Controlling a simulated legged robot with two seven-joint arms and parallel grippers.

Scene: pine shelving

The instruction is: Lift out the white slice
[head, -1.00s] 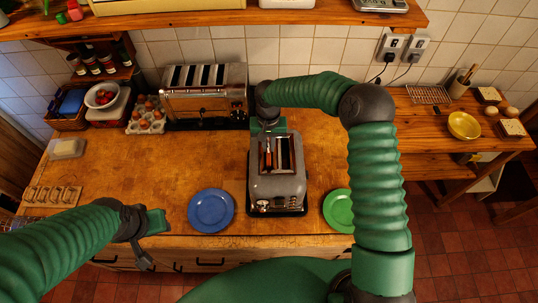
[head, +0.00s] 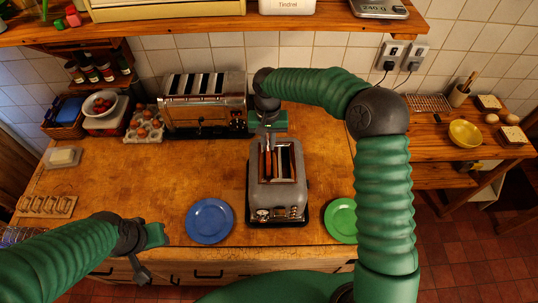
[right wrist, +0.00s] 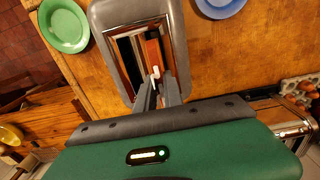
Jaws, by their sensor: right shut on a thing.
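The grey toaster (head: 277,205) stands on the wooden counter with two long slots on top. My right gripper (head: 267,146) reaches from behind over its left slot, as the head view shows it. In the right wrist view the toaster (right wrist: 104,20) lies below my right gripper (right wrist: 157,82). Its fingers are shut on a small white edge, the white slice (right wrist: 155,72), at the slot's mouth. Most of the slice is hidden. My left gripper (head: 146,256) hangs at the counter's front edge, far from the toaster; its opening is unclear.
A blue plate (head: 210,220) is left of the toaster and a green plate (head: 342,219) right of it. A chrome toaster (head: 204,103) and an egg tray (head: 144,127) stand behind. A shelf (head: 230,33) runs above. The counter's left middle is clear.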

